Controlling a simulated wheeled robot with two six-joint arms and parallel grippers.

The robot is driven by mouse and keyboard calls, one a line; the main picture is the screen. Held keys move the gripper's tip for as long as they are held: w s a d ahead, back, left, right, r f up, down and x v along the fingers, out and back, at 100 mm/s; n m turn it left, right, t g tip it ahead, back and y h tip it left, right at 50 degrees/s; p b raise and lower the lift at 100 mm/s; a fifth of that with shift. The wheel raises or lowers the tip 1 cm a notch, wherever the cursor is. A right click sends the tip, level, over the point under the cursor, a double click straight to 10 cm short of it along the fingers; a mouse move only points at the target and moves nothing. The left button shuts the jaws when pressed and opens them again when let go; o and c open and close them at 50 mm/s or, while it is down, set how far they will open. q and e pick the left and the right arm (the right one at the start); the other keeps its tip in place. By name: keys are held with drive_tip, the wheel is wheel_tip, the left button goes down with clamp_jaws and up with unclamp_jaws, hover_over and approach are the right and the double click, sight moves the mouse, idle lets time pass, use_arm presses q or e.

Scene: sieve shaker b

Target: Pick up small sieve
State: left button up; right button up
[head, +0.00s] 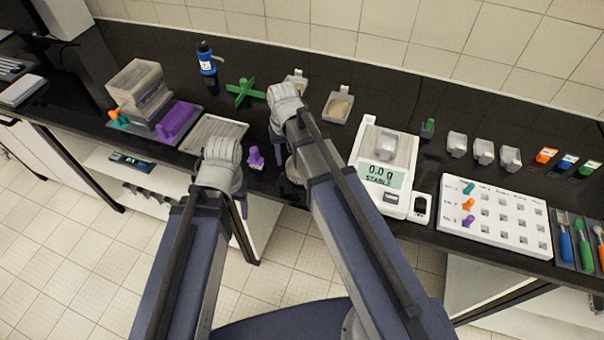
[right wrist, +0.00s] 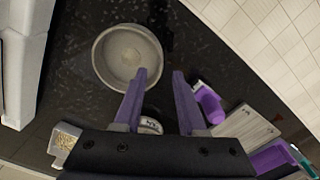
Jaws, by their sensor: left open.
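The small sieve (right wrist: 104,68) appears to be the round, shallow metal pan in the right wrist view, lying on the dark bench with a pale beige inside. In the head view it is mostly or wholly hidden behind my right arm. My right gripper (right wrist: 160,75) has two purple fingers spread apart with nothing between them. One fingertip overlaps the pan's lower rim in that view; I cannot tell whether they touch. My left gripper (head: 243,207) is open and empty at the bench's front edge, largely hidden by its own wrist.
A white scale (head: 382,175) reading 0.0 g stands right of my right arm. A small purple piece (head: 254,157) sits between the arms, near a flat grey tray (head: 213,133). A green cross (head: 244,92), a blue bottle (head: 207,58) and a white hole rack (head: 495,214) are around.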

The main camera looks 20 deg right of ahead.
drive_tip(key=shift+s+a+f+b, duration=0.1)
drive_tip(key=shift+s+f+b, duration=0.15)
drive_tip(key=shift+f+b, duration=1.1)
drive_tip(key=shift+s+a+f+b, duration=0.1)
drive_tip(key=shift+s+f+b, duration=0.1)
drive_tip(key=shift+f+b, duration=1.05)
clamp_jaws()
